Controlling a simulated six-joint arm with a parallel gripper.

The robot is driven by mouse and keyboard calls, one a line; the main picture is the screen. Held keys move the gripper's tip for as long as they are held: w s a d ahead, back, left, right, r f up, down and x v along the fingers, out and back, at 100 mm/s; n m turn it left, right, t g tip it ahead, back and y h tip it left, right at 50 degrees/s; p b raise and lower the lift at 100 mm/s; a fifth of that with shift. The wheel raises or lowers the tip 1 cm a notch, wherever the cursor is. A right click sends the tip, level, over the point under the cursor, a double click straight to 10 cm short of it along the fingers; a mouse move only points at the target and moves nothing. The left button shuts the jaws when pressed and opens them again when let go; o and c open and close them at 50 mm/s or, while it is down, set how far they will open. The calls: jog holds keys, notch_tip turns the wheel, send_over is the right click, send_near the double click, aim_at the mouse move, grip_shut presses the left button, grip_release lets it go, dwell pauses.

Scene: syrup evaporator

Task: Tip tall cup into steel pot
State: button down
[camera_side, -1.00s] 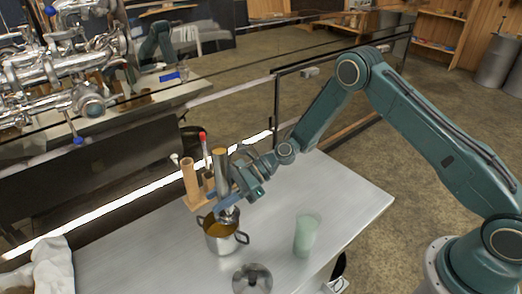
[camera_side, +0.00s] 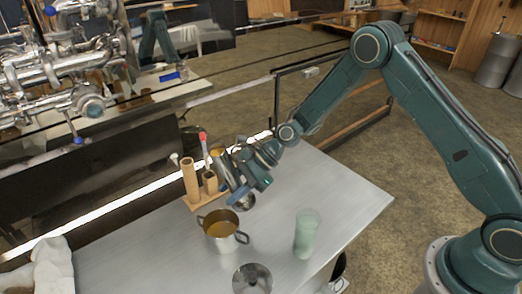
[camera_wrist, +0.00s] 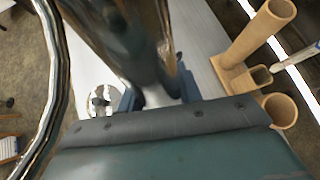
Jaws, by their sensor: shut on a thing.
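The steel pot (camera_side: 222,243) stands on the metal table with amber liquid inside. My gripper (camera_side: 235,184) is just behind and above the pot's right side, shut on a steel cylinder that looks like the tall cup (camera_side: 243,202). The cup is tilted; its steel end shows low, right of the pot's rim and apart from it, and an amber-toned end shows at upper left. My fingers hide its middle. In the wrist view the blue fingers (camera_wrist: 159,94) flank a pale, shiny body, largely hidden by the wrist.
A wooden rack (camera_side: 191,181) with upright tubes and a red-tipped stick stands close left of my gripper. A translucent green cup (camera_side: 306,235) stands at right, and a round steel lid or dish (camera_side: 252,280) lies in front. The table's right side is clear.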

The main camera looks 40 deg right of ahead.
aim_at(250, 194)
jog(key=shift+d+r+h, duration=0.1)
jog(key=shift+d+h, duration=0.2)
jog(key=shift+d, duration=0.05)
jog(key=shift+h, duration=0.9)
jog(key=shift+w+d+f, duration=0.1)
jog(key=shift+d+f, duration=0.2)
jog(key=shift+f, duration=0.5)
jog(key=shift+s+d+f, duration=0.1)
jog(key=shift+d+f, duration=0.2)
jog(key=shift+f, duration=0.5)
jog(key=shift+w+d+f, duration=0.1)
jog(key=shift+d+f, duration=0.2)
jog(key=shift+f, duration=0.5)
jog(key=shift+d, duration=0.1)
jog(key=shift+d+f+n+h, duration=0.1)
jog(key=shift+d+n+h, duration=0.2)
jog(key=shift+d+h, duration=0.45)
jog(key=shift+d+f+h, duration=0.15)
jog(key=shift+f+h, duration=0.2)
jog(key=shift+f, duration=0.55)
jog(key=shift+d+f, duration=0.15)
jog(key=shift+f, duration=0.15)
jog(key=shift+w+d+f+h, duration=0.1)
jog(key=shift+d+f+h, duration=0.15)
jog(key=shift+f, duration=0.4)
jog(key=shift+d+f+h, duration=0.1)
jog(key=shift+f+h, duration=0.25)
jog(key=shift+f, duration=0.25)
